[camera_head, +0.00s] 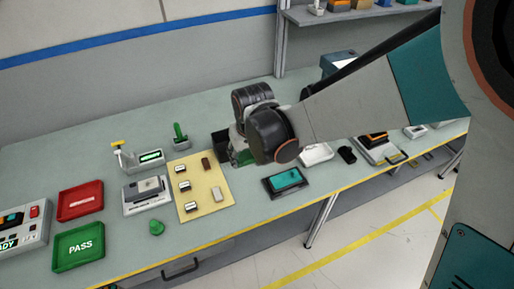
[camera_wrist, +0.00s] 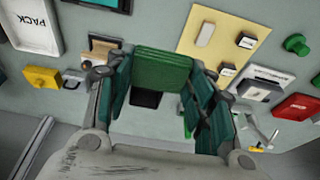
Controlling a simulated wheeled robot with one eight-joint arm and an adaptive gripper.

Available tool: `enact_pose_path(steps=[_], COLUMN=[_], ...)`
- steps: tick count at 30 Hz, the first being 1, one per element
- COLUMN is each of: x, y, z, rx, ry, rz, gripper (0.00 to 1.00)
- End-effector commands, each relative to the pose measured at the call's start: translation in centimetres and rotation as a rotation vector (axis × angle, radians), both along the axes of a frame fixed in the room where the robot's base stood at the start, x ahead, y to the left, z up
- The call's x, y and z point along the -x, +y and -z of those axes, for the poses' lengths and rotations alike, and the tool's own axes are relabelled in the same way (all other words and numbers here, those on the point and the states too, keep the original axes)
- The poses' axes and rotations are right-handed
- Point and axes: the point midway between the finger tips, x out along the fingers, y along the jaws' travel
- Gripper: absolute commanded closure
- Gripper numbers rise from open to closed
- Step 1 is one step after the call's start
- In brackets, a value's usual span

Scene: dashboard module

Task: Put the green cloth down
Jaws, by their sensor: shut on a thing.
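The green cloth (camera_wrist: 163,68) shows in the wrist view as a folded, ribbed green block between the two fingers of my gripper (camera_wrist: 160,78). My gripper is shut on it. In the head view my wrist hides most of the cloth; a green patch of it (camera_head: 243,158) shows under my gripper (camera_head: 240,152), over the table right of the cream mat. I cannot tell whether the cloth touches the table.
A black open box (camera_head: 221,143) stands beside my gripper. The cream mat (camera_head: 207,180) holds several small parts. A dark tray with a teal item (camera_head: 287,181) lies at the front right. Red (camera_head: 80,201) and green PASS (camera_head: 78,247) trays stand at left.

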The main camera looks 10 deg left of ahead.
Motion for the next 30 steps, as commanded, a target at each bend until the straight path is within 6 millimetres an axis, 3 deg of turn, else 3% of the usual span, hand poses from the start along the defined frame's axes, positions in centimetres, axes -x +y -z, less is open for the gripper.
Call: enact_pose_path(steps=[5,21,30], x=[0.0,0.0,0.0], y=[0.0,0.0,0.0], z=[2.3,13.9,16.0], rx=[0.000,0.000,0.000], ry=[0.000,0.000,0.000], rz=[0.000,0.001,0.000], gripper=[0.77,0.77,0.77])
